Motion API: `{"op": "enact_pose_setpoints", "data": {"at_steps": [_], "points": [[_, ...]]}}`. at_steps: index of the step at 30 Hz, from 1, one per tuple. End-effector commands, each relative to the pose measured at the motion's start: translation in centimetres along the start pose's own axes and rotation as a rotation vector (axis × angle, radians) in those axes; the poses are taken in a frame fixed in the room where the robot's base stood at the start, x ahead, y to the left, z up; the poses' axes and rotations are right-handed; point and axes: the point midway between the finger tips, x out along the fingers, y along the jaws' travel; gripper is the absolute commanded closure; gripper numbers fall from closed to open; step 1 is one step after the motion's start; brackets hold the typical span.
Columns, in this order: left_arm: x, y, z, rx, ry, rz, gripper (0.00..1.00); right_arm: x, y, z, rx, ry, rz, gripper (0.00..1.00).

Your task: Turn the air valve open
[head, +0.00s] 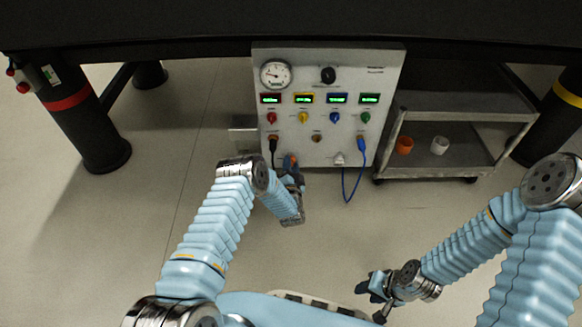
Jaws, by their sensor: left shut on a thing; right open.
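The light grey control panel (297,95) stands upright at the back, with a round gauge (276,74) and a black knob (328,75) near its top. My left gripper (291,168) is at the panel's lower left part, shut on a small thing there. That thing is mostly hidden by the gripper, and I take it to be the air valve's handle. Its shape and turn angle cannot be made out. My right gripper (374,299) is open and empty, low in the view and well away from the panel.
Several coloured knobs sit below lit displays on the panel. A black cable (273,153) and a blue cable (344,190) hang from it. A grey cart (440,165) to the right holds an orange cup (404,145) and a white cup (439,145). Floor before the panel is clear.

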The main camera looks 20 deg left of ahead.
Motion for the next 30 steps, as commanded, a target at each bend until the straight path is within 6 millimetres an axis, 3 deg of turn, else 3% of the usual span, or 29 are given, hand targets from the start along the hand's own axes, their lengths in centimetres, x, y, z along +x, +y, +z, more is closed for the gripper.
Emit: {"op": "enact_pose_setpoints", "data": {"at_steps": [15,30], "points": [[0.0,0.2,0.1,0.380,0.000,0.000,0.94,1.6,0.5,0.0,0.000,0.000,-0.002,0.57],[-0.1,0.1,0.2,0.477,-0.003,0.001,0.94,1.9,0.6,0.0,0.000,0.001,-0.002,0.57]]}}
